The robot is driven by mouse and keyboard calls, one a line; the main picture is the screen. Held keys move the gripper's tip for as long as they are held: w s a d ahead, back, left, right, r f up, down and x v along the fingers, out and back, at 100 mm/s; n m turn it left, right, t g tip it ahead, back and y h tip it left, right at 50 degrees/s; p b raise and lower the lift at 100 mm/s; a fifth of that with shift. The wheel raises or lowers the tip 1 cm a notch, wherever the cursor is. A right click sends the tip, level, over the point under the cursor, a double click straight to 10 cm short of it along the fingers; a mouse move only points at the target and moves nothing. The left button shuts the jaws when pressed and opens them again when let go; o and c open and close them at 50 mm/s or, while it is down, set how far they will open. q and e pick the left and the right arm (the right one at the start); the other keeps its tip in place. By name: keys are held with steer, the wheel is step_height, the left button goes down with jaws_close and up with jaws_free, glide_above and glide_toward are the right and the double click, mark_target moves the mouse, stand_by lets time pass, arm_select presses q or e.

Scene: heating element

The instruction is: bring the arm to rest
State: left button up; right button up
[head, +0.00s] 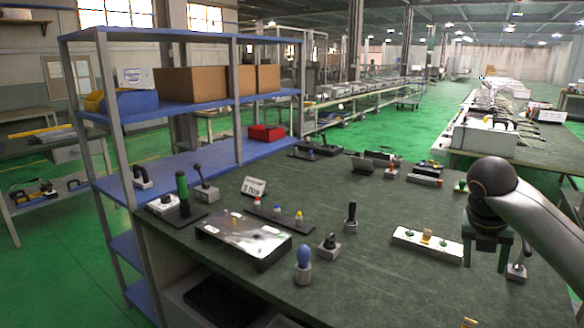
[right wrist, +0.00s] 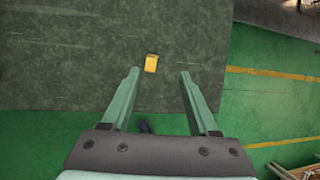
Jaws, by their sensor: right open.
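My right gripper (head: 485,266) hangs from the arm that comes in from the right edge, above the right part of the dark work table (head: 385,290). Its two green fingers point down, apart, with nothing between them. In the right wrist view the open fingers (right wrist: 160,72) reach out over the table top (right wrist: 70,60) near its edge. A small yellow block (right wrist: 151,63) lies on the table, seen just beyond the fingertips and apart from them. My left gripper is not in view.
A white block with knobs (head: 410,241) lies left of the right gripper, and a small lever switch (head: 517,270) stands close to its right. A blue-topped knob (head: 304,258), a black-handled switch (head: 349,218) and a white plate (head: 240,235) stand further left. A blue shelf (head: 190,110) borders the table.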

steer(key=s+a+f+n+y+p, duration=0.1)
steer(key=a+f+n+y, duration=0.35)
steer(key=a, duration=0.65)
steer(key=s+a+f+n+y, duration=0.1)
steer(key=a+f+y, duration=0.4)
steer(key=a+f, duration=0.5)
steer(key=s+a+r+m+t+y+p, duration=0.1)
steer(key=s+a+r+m+t+y, duration=0.15)
steer(key=a+y, duration=0.5)
steer(key=s+a+r+m+t+y+p, duration=0.1)
steer(key=s+a+r+m+y, duration=0.3)
steer(key=a, duration=0.6)
steer(key=d+f+m+t+h+p, duration=0.1)
steer(key=d+f+m+t+h, duration=0.9)
steer(key=m, duration=0.7)
steer(key=s+d+f+m+g+h, duration=0.1)
steer(key=s+f+m+g+h, duration=0.1)
steer(key=s+f, duration=0.5)
steer(key=s+d+f+m+g+h, duration=0.2)
steer(key=s+f+m+g, duration=0.2)
steer(key=s+f+m, duration=0.2)
steer(key=shift+s+d+f+p, duration=0.25)
steer(key=shift+s+f+p, duration=0.15)
steer(key=shift+f, duration=0.25)
